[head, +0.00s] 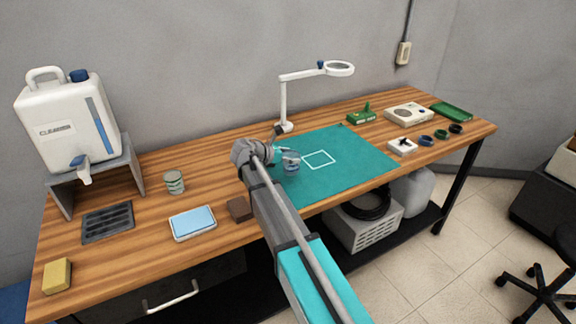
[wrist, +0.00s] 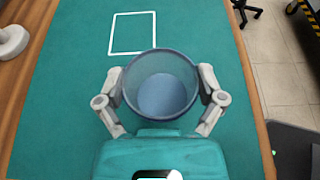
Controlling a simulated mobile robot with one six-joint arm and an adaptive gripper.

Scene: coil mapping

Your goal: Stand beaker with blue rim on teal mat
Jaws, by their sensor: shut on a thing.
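The beaker with the blue rim (wrist: 160,92) is in the grip of my gripper (wrist: 162,100). In the wrist view its open top faces the camera, with one finger pressed on each side. In the head view the beaker (head: 291,164) shows upright over the left part of the teal mat (head: 345,179), at the end of my gripper (head: 285,157). I cannot tell whether its base touches the mat. A white square outline (head: 318,159) is marked on the mat, to the right of the beaker, and shows ahead of it in the wrist view.
A magnifier lamp (head: 284,105) stands behind the mat. Another beaker (head: 174,182) stands at the left, near a blue-topped tray (head: 193,223) and a brown block (head: 239,209). Several small parts, including a white block (head: 402,146), lie right of the mat. Most of the mat is clear.

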